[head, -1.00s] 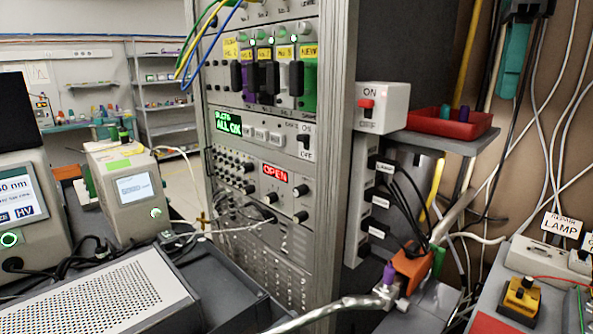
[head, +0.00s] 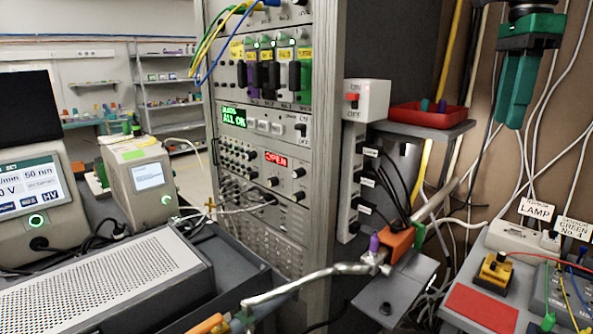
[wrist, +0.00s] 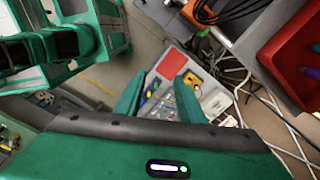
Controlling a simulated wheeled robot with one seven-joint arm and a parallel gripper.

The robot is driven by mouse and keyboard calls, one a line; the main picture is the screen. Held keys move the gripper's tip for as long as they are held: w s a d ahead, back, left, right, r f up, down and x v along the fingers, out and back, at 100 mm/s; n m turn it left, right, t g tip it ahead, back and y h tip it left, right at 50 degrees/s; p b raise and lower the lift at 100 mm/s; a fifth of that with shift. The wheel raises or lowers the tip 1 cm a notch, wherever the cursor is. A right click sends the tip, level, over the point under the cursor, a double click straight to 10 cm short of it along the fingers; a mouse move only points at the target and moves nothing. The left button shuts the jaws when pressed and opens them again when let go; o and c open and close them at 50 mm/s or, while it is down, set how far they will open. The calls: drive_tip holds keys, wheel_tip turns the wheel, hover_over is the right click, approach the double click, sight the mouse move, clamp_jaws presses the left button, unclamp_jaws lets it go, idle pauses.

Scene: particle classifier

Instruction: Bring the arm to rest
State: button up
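My gripper (head: 516,100) hangs at the upper right of the head view with its green fingers pointing down. It is in the air, in front of the brown wall and above the right-hand bench. In the wrist view its two green fingers (wrist: 152,84) stand apart, with nothing held between them. Grey boxes and small coloured parts show far below through the gap. Most of my arm above the gripper is out of the head view.
A red tray (head: 428,116) sits on a grey shelf left of my gripper. Loose cables hang along the wall behind it. Below are a yellow-and-black block (head: 494,272), a LAMP label (head: 536,210) and a red plate (head: 480,309). An instrument rack (head: 262,150) stands at centre.

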drive_tip(key=s+d+f+n, duration=0.1)
drive_tip(key=s+f+n, duration=0.4)
drive_tip(key=s+f, duration=0.3)
drive_tip(key=s+d+f+n, duration=0.1)
drive_tip(key=s+f+n, duration=0.4)
drive_tip(key=f, duration=1)
drive_tip(key=s+f+n, duration=0.4)
drive_tip(key=s+f, duration=0.6)
drive_tip(key=f, duration=0.2)
drive_tip(key=shift+s+d+f+n, duration=0.35)
drive_tip(key=shift+d+n, duration=0.05)
